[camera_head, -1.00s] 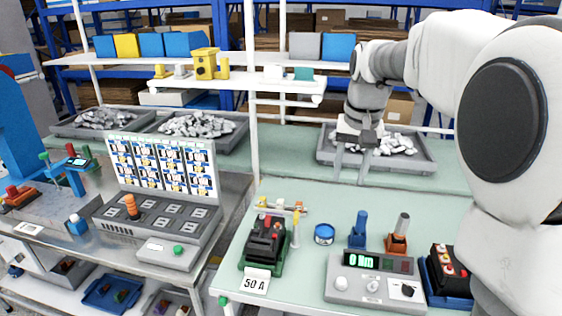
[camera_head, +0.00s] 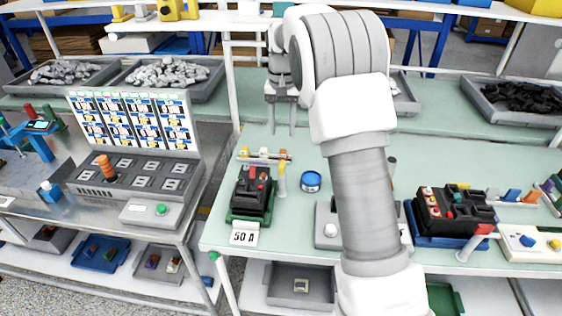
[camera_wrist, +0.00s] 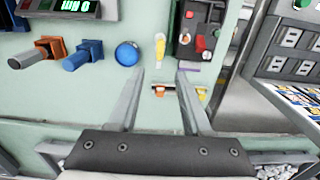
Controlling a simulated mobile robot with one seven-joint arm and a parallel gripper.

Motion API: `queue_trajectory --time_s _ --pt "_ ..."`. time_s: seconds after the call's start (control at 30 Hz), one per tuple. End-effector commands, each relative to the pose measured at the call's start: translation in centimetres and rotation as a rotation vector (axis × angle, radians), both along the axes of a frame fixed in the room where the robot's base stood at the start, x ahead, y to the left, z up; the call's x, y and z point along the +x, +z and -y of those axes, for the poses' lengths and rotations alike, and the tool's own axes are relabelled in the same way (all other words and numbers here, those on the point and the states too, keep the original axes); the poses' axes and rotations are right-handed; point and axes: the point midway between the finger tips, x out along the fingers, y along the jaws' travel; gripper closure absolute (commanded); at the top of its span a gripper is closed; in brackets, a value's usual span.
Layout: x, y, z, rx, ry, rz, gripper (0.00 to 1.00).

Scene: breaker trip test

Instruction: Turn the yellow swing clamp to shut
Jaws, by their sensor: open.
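A slim yellow-topped post (camera_head: 282,181), which looks like the swing clamp, stands just right of the black breaker (camera_head: 252,190) in its green holder. In the wrist view the yellow clamp (camera_wrist: 160,48) lies beyond my fingertips, beside the breaker (camera_wrist: 192,38). I cannot tell how far it is turned. My gripper (camera_head: 282,120) points down above the green bench, behind the clamp, open and empty. In the wrist view my two fingers (camera_wrist: 160,80) are spread, with a small rail with orange and yellow pieces (camera_wrist: 178,90) showing between and below them.
A blue round tin (camera_head: 311,181) stands right of the clamp. A "50 A" card (camera_head: 243,237) is in front of the breaker. My arm hides part of the grey meter box (camera_head: 326,225). A second black unit in a blue tray (camera_head: 450,215) is to the right.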

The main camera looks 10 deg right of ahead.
Motion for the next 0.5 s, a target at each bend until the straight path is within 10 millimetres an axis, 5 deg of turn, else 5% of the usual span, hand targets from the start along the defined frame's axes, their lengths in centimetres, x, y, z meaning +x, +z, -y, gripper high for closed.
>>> queue_trajectory --time_s 0.5 --pt "-0.1 -10.5 0.0 0.0 0.0 -0.002 0.51"
